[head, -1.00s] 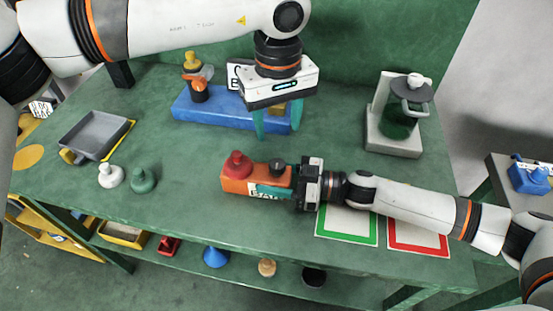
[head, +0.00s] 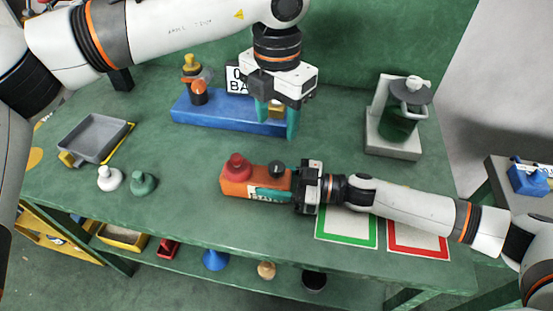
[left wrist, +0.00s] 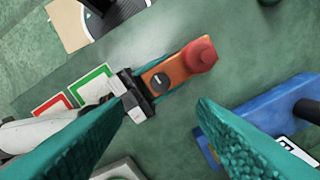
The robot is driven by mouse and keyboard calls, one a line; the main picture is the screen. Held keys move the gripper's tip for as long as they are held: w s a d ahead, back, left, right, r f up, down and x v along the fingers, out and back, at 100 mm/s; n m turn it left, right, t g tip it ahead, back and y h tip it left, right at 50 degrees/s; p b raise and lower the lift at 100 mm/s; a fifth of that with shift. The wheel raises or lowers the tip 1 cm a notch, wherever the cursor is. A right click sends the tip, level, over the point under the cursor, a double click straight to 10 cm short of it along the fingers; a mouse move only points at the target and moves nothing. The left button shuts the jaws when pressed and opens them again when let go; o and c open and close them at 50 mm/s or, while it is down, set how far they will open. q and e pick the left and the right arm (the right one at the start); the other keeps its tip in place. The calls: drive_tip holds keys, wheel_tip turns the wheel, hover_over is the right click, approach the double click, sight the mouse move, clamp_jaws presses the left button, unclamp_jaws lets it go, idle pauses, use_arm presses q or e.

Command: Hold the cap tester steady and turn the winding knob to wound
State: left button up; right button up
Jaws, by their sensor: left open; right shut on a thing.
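The cap tester is an orange box (head: 235,187) with a red domed top (head: 237,166) at its left end and a dark winding knob (head: 277,167) near its right end. It lies on the green table. It also shows in the left wrist view (left wrist: 176,70), with the knob (left wrist: 160,81) bearing a pale pointer line. My right gripper (head: 296,190) is shut on the cap tester's right end. My left gripper (head: 277,125) is open and empty, pointing down, above and behind the tester. Its teal fingers (left wrist: 163,130) frame the lower left wrist view, apart from the knob.
A blue fixture (head: 220,117) stands behind the tester, partly behind my left gripper. A grey machine (head: 394,140) is at back right. Green-framed (head: 347,228) and red-framed (head: 418,240) mats lie in front. A grey tray (head: 95,135) and white and green caps (head: 143,182) are at left.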

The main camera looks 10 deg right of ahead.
sight(276, 166)
use_arm(q)
wheel_tip(276, 166, down, 12)
drive_tip(key=n, duration=0.3)
drive_tip(key=shift+r+n, duration=0.1)
drive_tip(key=shift+n, duration=0.3)
drive_tip(key=c, duration=1)
